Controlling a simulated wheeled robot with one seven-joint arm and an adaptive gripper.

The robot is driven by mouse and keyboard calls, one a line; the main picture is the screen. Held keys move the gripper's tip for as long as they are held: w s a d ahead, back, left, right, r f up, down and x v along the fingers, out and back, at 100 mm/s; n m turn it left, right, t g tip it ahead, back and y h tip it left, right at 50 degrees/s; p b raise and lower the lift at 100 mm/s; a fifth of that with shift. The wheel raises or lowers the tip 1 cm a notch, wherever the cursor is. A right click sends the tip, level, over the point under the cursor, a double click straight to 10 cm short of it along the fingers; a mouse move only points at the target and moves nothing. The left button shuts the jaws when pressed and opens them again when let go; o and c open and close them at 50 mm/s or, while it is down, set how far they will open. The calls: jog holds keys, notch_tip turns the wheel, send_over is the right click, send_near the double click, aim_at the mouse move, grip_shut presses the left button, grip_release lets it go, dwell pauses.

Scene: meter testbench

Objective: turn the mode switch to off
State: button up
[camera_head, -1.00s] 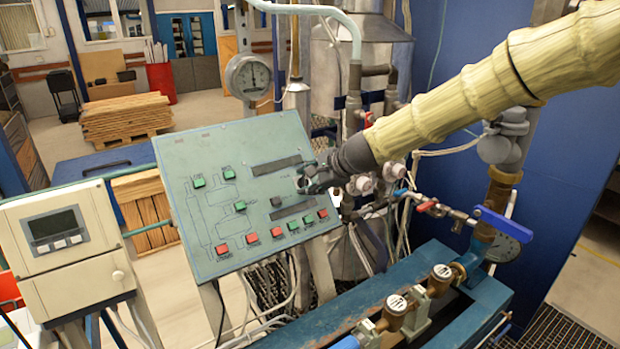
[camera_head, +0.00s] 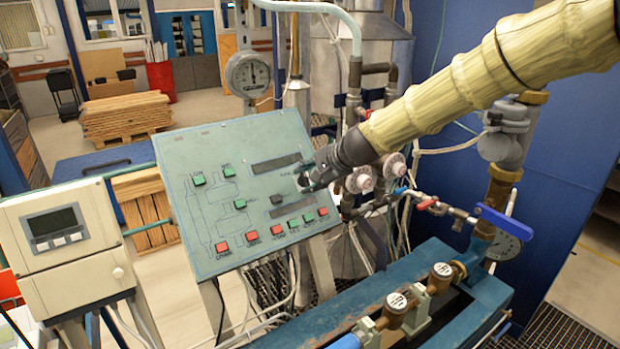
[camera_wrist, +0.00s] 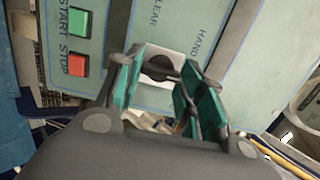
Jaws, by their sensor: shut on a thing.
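The mode switch is a dark round knob (camera_wrist: 158,67) on a white plate, on the pale green control panel (camera_head: 190,150). In the wrist view it sits between the green-padded fingertips of my gripper (camera_wrist: 165,76), with the fingers on either side of it. My gripper is shut on the knob. The word HAND is printed to the right of it on the panel; I cannot read the switch's pointer. In the head view my gripper (camera_head: 304,182) is at the panel's right edge and hides the switch.
A green START button (camera_wrist: 78,22) and a red STOP button (camera_wrist: 78,64) are left of the switch in the wrist view. Pipes and valves with a red handle (camera_head: 428,204) stand right of the panel. A beige meter box (camera_head: 62,235) stands at the left.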

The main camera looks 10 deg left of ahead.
jog(key=o, duration=1)
jog(key=v, duration=1.2)
jog(key=shift+a, duration=0.1)
